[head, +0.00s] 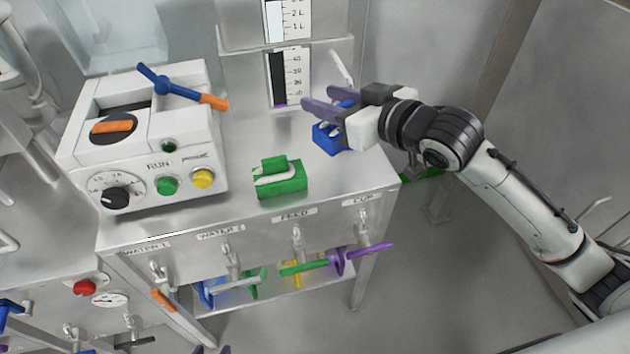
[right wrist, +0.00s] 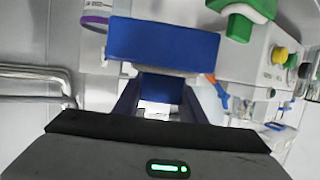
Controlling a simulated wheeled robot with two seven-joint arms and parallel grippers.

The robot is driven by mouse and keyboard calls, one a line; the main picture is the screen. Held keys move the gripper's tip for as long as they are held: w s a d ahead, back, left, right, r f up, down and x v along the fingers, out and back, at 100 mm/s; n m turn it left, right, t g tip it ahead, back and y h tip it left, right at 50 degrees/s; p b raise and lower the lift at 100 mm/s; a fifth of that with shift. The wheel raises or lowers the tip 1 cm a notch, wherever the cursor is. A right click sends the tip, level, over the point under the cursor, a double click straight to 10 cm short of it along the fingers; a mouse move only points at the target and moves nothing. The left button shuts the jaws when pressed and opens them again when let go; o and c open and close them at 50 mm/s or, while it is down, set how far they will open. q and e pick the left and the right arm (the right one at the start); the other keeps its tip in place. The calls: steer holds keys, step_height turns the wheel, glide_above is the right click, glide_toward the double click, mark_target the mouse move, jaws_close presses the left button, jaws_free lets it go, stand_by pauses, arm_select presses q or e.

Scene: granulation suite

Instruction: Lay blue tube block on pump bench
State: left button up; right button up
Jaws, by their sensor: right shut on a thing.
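The blue tube block (head: 328,139) is at the back right of the pump bench (head: 345,180); I cannot tell whether it touches the top or is just above it. My right gripper (head: 335,112), with purple fingers, is shut on its upper part. In the right wrist view the block's broad blue face (right wrist: 162,42) lies beyond the fingers (right wrist: 158,95), with a narrower blue part between them.
A green tube block (head: 281,182) lies left of the blue one. A white pump (head: 150,140) with an orange-and-blue lever fills the bench's left. Gauges (head: 290,75) stand behind. Taps with coloured handles (head: 305,267) line the front. Bare bench top lies right of the green block.

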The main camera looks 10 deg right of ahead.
steer(key=f+b, duration=0.1)
steer(key=f, duration=0.8)
steer(key=shift+w+a+f+b, duration=0.1)
steer(key=shift+w+f+b, duration=0.1)
steer(key=shift+f+b, duration=0.2)
steer(key=o, duration=1.2)
steer(key=v, duration=1.2)
steer(key=shift+a+p, duration=0.1)
steer(key=shift+p, duration=0.2)
